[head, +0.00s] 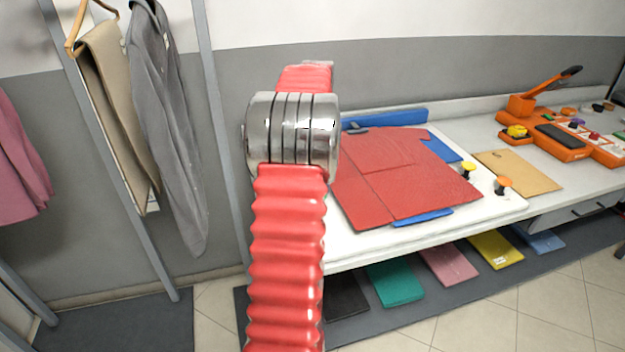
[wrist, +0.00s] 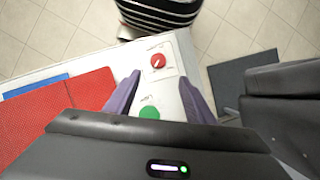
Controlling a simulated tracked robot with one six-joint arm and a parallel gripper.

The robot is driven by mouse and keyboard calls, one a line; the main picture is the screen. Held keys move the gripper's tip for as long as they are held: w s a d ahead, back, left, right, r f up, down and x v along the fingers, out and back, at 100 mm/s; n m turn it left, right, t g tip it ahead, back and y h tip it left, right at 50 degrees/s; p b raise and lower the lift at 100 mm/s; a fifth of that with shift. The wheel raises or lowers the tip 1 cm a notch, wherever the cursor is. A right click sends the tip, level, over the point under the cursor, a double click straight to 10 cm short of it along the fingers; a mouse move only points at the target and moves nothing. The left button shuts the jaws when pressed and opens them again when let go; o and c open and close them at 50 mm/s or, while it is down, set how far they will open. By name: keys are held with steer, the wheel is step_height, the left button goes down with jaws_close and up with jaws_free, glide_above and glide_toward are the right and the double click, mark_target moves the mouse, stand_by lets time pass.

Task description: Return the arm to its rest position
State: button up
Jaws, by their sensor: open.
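My arm stands upright in the middle of the head view, a red ribbed link with a shiny metal joint; my gripper is not visible there. In the wrist view my gripper (wrist: 159,77) shows two purple fingers, apart, with nothing between them. They are over the end of a white table (wrist: 95,62), where a panel has a red knob (wrist: 158,60) and a green button (wrist: 149,113). The gap between fingers and panel cannot be judged. A folded red cloth (wrist: 40,118) lies left of the fingers, and shows in the head view too (head: 400,175).
An orange machine (head: 560,135) with a lever stands on the right counter. Clothes hang at left, including a grey garment (head: 165,120). Coloured boards lie below the table, one green (head: 393,284). A black-and-white striped object (wrist: 160,12) stands just beyond the table end.

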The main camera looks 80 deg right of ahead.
stand_by(0.8)
step_height(320, 180, down, 4)
steer(key=w+a+f+h, duration=0.1)
steer(key=w+a+h, duration=0.1)
steer(key=w+a+r+n+t+h, duration=0.1)
steer(key=w+a+r+n+h, duration=0.15)
steer(key=w+a, duration=0.65)
steer(key=w+a+r+n+h, duration=0.15)
steer(key=w+a+n, duration=0.25)
steer(key=w+a, duration=0.5)
steer(key=a+r+n+t, duration=0.1)
steer(key=a+n, duration=0.2)
steer(key=a, duration=0.8)
steer(key=s+a+r+n+t+y, duration=0.1)
steer(key=a+r+n+t, duration=0.1)
steer(key=a, duration=0.9)
steer(key=a+r+n+t, duration=0.1)
steer(key=a+n, duration=0.4)
steer(key=a, duration=0.6)
steer(key=shift+s+a+r+t, duration=0.2)
steer(key=shift+s+t, duration=0.1)
steer(key=shift+t, duration=0.3)
